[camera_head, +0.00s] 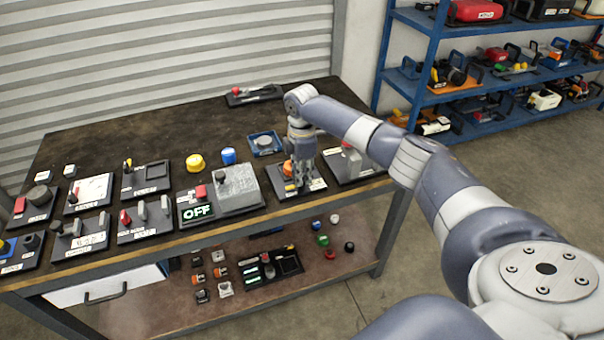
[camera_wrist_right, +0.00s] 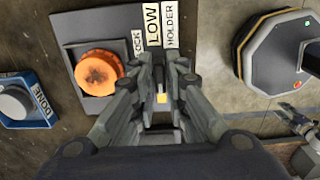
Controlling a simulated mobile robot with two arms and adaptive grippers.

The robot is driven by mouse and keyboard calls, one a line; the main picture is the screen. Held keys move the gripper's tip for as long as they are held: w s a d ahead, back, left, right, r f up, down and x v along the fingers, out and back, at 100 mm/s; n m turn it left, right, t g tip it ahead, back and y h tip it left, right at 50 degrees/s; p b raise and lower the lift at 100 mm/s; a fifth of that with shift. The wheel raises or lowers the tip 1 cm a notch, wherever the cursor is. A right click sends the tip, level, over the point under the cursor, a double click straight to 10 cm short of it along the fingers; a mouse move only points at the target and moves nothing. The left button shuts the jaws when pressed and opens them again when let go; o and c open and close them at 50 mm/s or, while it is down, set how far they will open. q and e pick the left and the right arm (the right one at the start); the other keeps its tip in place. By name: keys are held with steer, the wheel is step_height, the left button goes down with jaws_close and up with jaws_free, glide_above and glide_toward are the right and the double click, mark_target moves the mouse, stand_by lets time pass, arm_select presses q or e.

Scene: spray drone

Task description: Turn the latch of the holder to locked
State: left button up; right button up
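The holder (camera_head: 315,186) is a dark plate near the table's front edge with an orange round part (camera_head: 287,170) on it. In the wrist view the orange part (camera_wrist_right: 98,72) sits left of my fingers, and labels reading LOCK, LOW and HOLDER (camera_wrist_right: 171,25) lie just beyond the fingertips. My right gripper (camera_head: 302,180) points down over the holder. In the wrist view its fingers (camera_wrist_right: 162,72) are close together, with a narrow grey piece and a small yellow patch (camera_wrist_right: 162,98) between them. The latch is mostly hidden by the fingers; contact cannot be told. My left gripper is out of view.
A blue-rimmed tray with a grey disc (camera_head: 264,143) stands behind the holder. A panel with an OFF sign (camera_head: 197,212) is to its left, and another plate with a grey block (camera_head: 352,162) to its right. Several other panels fill the table's left; the back is mostly clear.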

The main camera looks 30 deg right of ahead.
jaws_close()
steer(key=shift+r+m+p, duration=0.1)
steer(key=shift+m+p, duration=0.3)
steer(key=shift+p, duration=0.1)
steer(key=shift+r+m+p, duration=0.1)
steer(key=shift+m+p, duration=0.4)
steer(key=shift+p, duration=0.2)
steer(key=m+p, duration=0.3)
steer(key=shift+a+p, duration=0.1)
steer(key=shift+p, duration=0.2)
steer(key=m+p, duration=0.2)
steer(key=m, duration=0.1)
steer(key=shift+s, duration=0.1)
steer(key=m+p, duration=0.3)
steer(key=m, duration=0.2)
steer(key=shift+a+m, duration=0.1)
steer(key=shift+m, duration=0.2)
arm_select(q)
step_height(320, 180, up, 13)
steer(key=p, duration=0.2)
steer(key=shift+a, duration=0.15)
arm_select(e)
steer(key=shift+m, duration=2.3)
